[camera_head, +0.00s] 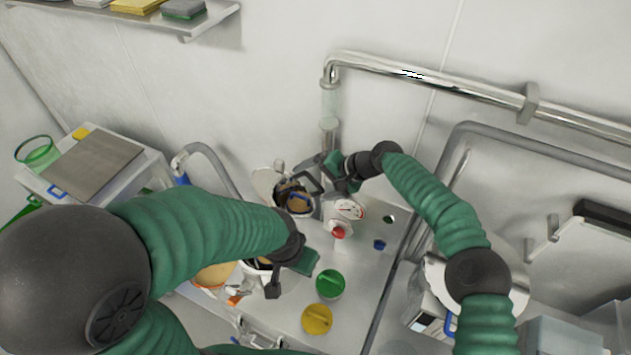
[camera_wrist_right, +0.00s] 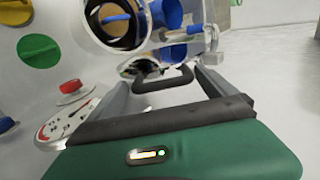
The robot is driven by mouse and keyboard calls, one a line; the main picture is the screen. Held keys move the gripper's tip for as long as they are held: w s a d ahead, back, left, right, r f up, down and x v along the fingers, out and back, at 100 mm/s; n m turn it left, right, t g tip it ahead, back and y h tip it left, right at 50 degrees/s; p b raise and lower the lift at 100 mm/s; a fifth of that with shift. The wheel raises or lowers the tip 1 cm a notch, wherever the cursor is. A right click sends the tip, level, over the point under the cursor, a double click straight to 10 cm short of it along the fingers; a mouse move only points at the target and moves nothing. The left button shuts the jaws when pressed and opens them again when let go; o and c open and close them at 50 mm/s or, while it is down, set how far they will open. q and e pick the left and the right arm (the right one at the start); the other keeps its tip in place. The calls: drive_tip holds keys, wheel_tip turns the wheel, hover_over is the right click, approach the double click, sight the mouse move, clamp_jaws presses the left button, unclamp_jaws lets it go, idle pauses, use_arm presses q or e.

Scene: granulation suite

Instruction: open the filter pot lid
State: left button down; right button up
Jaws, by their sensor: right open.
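The filter pot (camera_head: 298,203) looks like the round vessel at the centre of the head view, with brown and blue inside. A pale disc (camera_head: 267,183), perhaps its lid, stands tilted at its left rim. In the right wrist view the vessel (camera_wrist_right: 120,22) shows its open mouth at the top. My right gripper (camera_head: 322,178) is just right of the pot. It is open, with a black handle (camera_wrist_right: 163,80) between its fingers and no visible grip on it. My left gripper (camera_head: 288,275) is lower, over the bench front; its jaw opening is not clear.
A gauge (camera_head: 348,209) and red knob (camera_head: 338,232) sit right of the pot. Green (camera_head: 330,283) and yellow (camera_head: 317,318) knobs lie on the panel in front. A metal pipe (camera_head: 430,78) runs along the wall behind. An orange bowl (camera_head: 214,275) is near my left gripper.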

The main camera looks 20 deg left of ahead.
drive_tip(key=shift+d+r, duration=0.15)
drive_tip(key=shift+r, duration=0.1)
drive_tip(key=b+v, duration=0.5)
drive_tip(key=v, duration=1.1)
drive_tip(key=shift+b, duration=0.3)
drive_tip(key=shift+f, duration=0.1)
